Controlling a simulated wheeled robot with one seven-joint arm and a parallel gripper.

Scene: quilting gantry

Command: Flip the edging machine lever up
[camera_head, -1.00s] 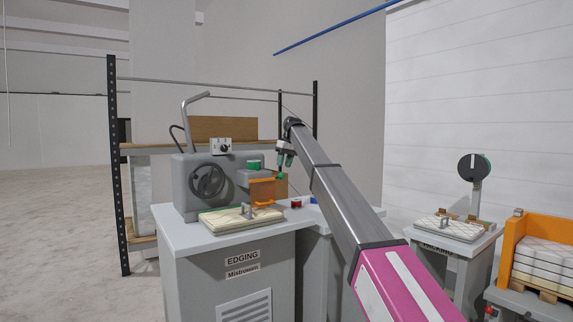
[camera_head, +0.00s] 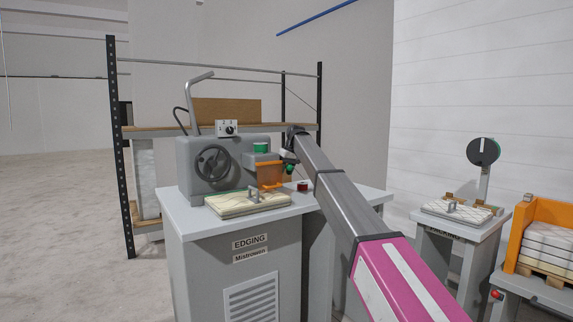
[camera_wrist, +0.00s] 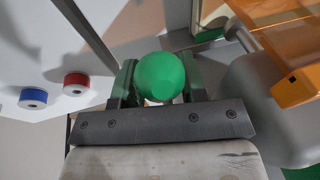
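The edging machine (camera_head: 222,148) is a grey unit with a handwheel, on a grey cabinet (camera_head: 250,222) labelled EDGING. A green ball knob (camera_head: 290,168) shows at its right side, just below my gripper (camera_head: 287,157), and looks like the lever's end. In the wrist view the green ball (camera_wrist: 160,77) sits between the two green fingers of my gripper (camera_wrist: 160,84), one on each side. The ball looks very near or against both fingers; I cannot tell whether they press on it. The lever's shaft is hidden behind the ball and gripper.
An orange see-through guard (camera_head: 270,174) is close beside the knob; it also shows at the upper right of the wrist view (camera_wrist: 282,40). A red button (camera_wrist: 75,84) and a blue button (camera_wrist: 33,98) lie to the left there. A quilted pad (camera_head: 235,205) lies on the cabinet top.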

